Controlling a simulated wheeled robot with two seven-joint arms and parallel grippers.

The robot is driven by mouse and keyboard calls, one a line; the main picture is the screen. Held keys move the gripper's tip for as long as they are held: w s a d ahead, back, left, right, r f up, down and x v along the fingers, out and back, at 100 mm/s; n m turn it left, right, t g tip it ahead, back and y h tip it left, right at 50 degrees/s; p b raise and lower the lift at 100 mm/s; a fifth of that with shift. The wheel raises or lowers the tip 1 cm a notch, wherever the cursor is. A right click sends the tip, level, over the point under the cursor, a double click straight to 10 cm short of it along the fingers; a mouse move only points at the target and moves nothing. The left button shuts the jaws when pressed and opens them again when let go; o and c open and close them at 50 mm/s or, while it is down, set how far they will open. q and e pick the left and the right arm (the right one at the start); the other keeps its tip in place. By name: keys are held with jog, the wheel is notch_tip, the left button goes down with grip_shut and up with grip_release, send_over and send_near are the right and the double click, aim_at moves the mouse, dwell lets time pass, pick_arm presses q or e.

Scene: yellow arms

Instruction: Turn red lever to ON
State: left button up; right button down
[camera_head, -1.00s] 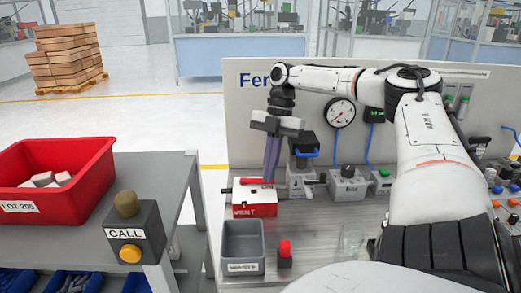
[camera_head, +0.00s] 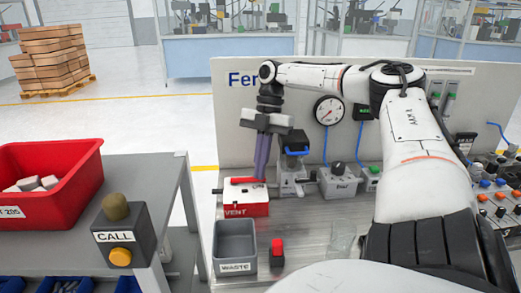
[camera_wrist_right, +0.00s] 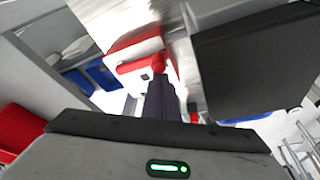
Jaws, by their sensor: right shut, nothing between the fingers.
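The red lever (camera_head: 243,181) lies across the top of the red and white box marked VENT (camera_head: 240,210). An "ON" label shows on the box top just right of the lever. My right gripper (camera_head: 261,174) points down, shut and empty, with its fingertips close to the lever's right end. In the right wrist view, the shut fingers (camera_wrist_right: 161,98) reach toward the lever's round red end (camera_wrist_right: 158,67). I cannot tell whether they touch it. My left gripper is not in view.
A grey WASTE bin (camera_head: 236,241) and a red button (camera_head: 277,246) stand in front of the box. Other devices, including a blue-handled one (camera_head: 292,175), stand to its right. A CALL box (camera_head: 127,232) and a red bin (camera_head: 82,163) are on the left cart.

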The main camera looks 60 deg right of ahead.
jog(key=a+p, duration=0.1)
jog(key=s+a+p, duration=0.1)
jog(key=a+p, duration=0.1)
jog(key=shift+s+a+r, duration=0.35)
jog(key=shift+a, duration=0.05)
jog(key=w+b+v, duration=0.1)
jog(key=v, duration=0.8)
jog(key=shift+w+d+r, duration=0.1)
jog(key=shift+d+r, duration=0.05)
